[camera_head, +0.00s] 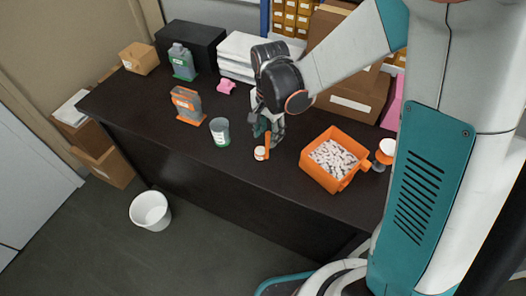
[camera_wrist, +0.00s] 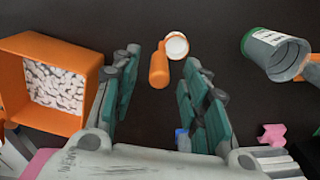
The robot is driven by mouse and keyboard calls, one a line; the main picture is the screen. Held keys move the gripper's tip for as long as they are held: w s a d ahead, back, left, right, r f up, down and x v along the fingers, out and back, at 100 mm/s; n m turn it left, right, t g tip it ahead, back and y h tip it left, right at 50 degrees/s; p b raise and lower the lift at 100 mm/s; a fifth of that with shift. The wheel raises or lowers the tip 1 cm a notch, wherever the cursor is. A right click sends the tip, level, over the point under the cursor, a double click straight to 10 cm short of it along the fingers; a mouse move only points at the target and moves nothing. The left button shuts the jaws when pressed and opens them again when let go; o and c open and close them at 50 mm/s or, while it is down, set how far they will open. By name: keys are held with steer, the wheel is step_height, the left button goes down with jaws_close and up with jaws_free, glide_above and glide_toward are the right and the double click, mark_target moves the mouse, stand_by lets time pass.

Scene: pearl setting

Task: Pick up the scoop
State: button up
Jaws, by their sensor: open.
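The scoop (camera_head: 260,154) lies on the dark table near its front edge, with an orange handle and a small white-lined bowl. In the wrist view the scoop's handle (camera_wrist: 159,68) points toward my gripper (camera_wrist: 163,65) and appears between the two teal-padded fingertips. The bowl lies just beyond the fingertips. In the head view my gripper (camera_head: 264,131) points down over the table at the handle's end. It is open and holds nothing. I cannot tell whether a finger touches the handle.
An orange bin of white pieces (camera_head: 318,174) stands right of the scoop, and a grey cup (camera_head: 220,133) left of it. Boxes line the back.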

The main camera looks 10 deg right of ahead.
mark_target(268, 140)
step_height(268, 140, down, 4)
steer(key=shift+f+b, duration=0.2)
steer(key=shift+b, duration=0.75)
steer(key=shift+r, duration=0.1)
jaws_close()
step_height(268, 140, up, 20)
steer(key=p, duration=0.7)
